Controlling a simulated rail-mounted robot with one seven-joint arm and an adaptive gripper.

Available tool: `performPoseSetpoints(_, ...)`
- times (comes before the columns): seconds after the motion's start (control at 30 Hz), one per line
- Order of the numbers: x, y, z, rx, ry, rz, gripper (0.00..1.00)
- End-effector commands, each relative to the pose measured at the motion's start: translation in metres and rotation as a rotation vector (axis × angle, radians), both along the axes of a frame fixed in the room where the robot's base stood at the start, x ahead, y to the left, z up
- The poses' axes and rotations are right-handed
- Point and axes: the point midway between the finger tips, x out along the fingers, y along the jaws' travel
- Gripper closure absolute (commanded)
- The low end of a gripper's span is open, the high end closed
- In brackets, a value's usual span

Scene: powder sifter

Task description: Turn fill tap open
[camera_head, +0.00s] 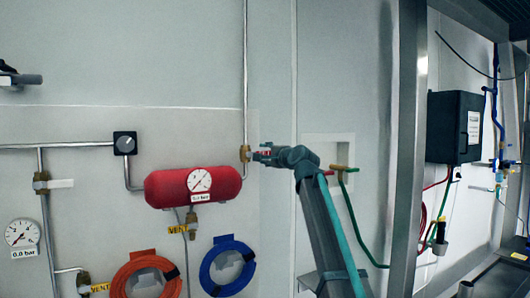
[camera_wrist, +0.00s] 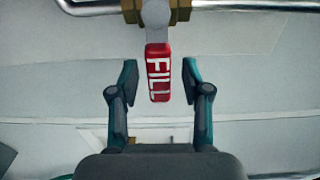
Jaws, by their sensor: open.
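The fill tap's red handle, marked FILL (camera_wrist: 158,75), is in the upper middle of the wrist view. It extends from a brass valve body (camera_wrist: 130,10) on a metal pipe at the top. My gripper (camera_wrist: 158,82) is open, with one finger on each side of the handle and a gap to each. In the head view my gripper (camera_head: 262,154) is at the brass fitting (camera_head: 245,153) on the vertical pipe, right of the red tank. Only a little red of the handle shows there, the rest hidden by the gripper.
A red tank (camera_head: 192,188) with a gauge hangs left of the tap. Orange (camera_head: 147,276) and blue (camera_head: 228,267) hose coils hang below. Another tap with a green hose (camera_head: 343,168) is just right of my gripper. A metal post (camera_head: 408,150) stands farther right.

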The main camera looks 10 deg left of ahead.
Motion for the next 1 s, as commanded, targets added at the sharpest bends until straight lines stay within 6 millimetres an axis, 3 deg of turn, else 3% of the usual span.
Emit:
performPoseSetpoints(0.37,0.0049,0.0033,-0.0009,0.000,0.000,0.000,0.52)
performPoseSetpoints(0.67,0.0047,0.0032,-0.0008,0.000,0.000,0.000,1.00)
performPoseSetpoints(1.0,0.0046,0.0038,-0.0008,-0.001,-0.001,0.000,1.00)
